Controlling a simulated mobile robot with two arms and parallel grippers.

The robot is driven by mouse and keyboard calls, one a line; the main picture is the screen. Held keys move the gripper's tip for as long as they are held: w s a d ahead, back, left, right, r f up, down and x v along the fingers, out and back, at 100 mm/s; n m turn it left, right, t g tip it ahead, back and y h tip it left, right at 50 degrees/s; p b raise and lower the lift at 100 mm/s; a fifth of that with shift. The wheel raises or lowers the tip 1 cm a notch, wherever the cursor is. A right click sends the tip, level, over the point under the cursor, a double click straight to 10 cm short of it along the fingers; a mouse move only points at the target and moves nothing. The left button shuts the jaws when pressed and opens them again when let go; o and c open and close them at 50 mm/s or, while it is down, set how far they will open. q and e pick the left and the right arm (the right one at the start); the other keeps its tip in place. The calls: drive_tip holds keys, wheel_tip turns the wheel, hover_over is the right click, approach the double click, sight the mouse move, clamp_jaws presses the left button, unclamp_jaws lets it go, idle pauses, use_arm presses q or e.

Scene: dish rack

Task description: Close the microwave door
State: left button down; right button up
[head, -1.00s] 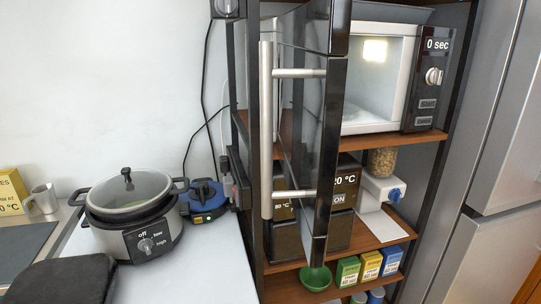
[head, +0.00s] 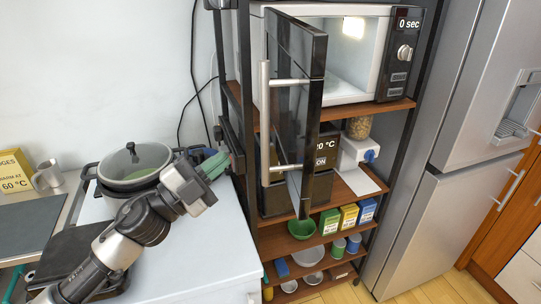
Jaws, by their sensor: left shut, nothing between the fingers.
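The microwave (head: 396,55) stands on the upper shelf with its lit cavity showing and "0 sec" on its panel. Its dark door (head: 295,70) is open and swung out toward me, with a long silver vertical handle (head: 265,125) on its left side. My left gripper (head: 217,163) is shut and empty, above the white counter and in front of the slow cooker. It is left of the door handle and apart from it in the picture. My right gripper is not in view.
A slow cooker (head: 118,165) sits on the white counter (head: 200,250). Lower shelves hold a green bowl (head: 301,229), several small boxes (head: 349,216) and a white dispenser (head: 357,152). A grey fridge (head: 420,190) stands to the right.

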use_arm(q)
wheel_tip(320, 180, up, 2)
drive_tip(key=r+m+g+h, duration=0.1)
drive_tip(key=m+g, duration=0.4)
drive_tip(key=m, duration=0.1)
drive_tip(key=m+g+y, duration=0.5)
drive_tip(key=g+y, duration=0.1)
approach(285, 163)
drive_tip(key=shift+h, duration=0.3)
drive_tip(key=p+x, duration=0.6)
drive_tip(key=shift+s+f+p, duration=0.15)
drive_tip(key=shift+f+p, duration=0.05)
drive_tip(key=shift+p, duration=0.1)
drive_tip(key=shift+d+f, duration=0.15)
drive_tip(key=shift+d, duration=0.45)
